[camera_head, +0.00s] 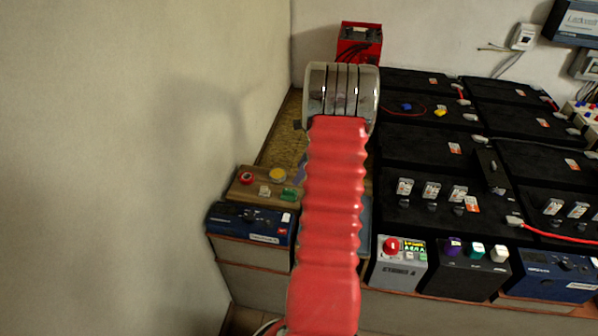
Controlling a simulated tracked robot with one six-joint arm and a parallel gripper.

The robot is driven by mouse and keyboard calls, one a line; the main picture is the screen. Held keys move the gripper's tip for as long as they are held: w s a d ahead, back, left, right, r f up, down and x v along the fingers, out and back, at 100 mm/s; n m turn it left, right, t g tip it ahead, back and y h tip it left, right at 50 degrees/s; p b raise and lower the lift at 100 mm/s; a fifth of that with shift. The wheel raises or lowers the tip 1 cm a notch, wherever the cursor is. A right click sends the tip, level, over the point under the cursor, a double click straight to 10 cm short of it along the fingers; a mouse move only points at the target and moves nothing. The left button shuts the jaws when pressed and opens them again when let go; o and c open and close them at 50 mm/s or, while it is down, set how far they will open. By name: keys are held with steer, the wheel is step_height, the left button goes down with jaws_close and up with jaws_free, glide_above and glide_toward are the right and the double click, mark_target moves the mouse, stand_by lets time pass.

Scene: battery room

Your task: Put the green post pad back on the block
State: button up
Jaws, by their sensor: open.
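A small green piece (290,194), which looks like the green post pad, lies at the right front of a brown wooden block or board (240,195) on the left. A red ring-like piece (246,177), a yellow round piece (278,175) and a small pale piece (265,190) are on the same board. My red ribbed arm rises through the middle of the view to a shiny metal joint, just right of the board. My gripper's fingers do not show; the arm hides what lies behind it. I cannot tell from this view which block the pad belongs to.
Black batteries (400,145) with cables fill the right side. A blue unit (250,223) stands before the board. A grey box with a red knob (400,262) and a black box (462,268) stand in front. A red case (359,42) is behind. The wall closes the left.

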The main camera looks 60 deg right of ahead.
steer(key=w+a+r+n+h, duration=0.1)
steer(key=w+a+r+n, duration=0.2)
steer(key=a+r+n, duration=0.65)
steer(key=w+a+r+n, duration=0.45)
steer(key=a+r, duration=0.55)
steer(key=a, duration=0.8)
steer(key=s+a+r+n, duration=0.3)
steer(key=s+a+n, duration=0.5)
steer(key=a, duration=0.4)
steer(key=s+a+r+n+t, duration=0.1)
steer(key=s+a+r+n, duration=0.2)
steer(key=s+a+n, duration=0.6)
steer(key=a, duration=0.3)
steer(key=shift+t+h, duration=0.3)
steer(key=shift+h, duration=0.1)
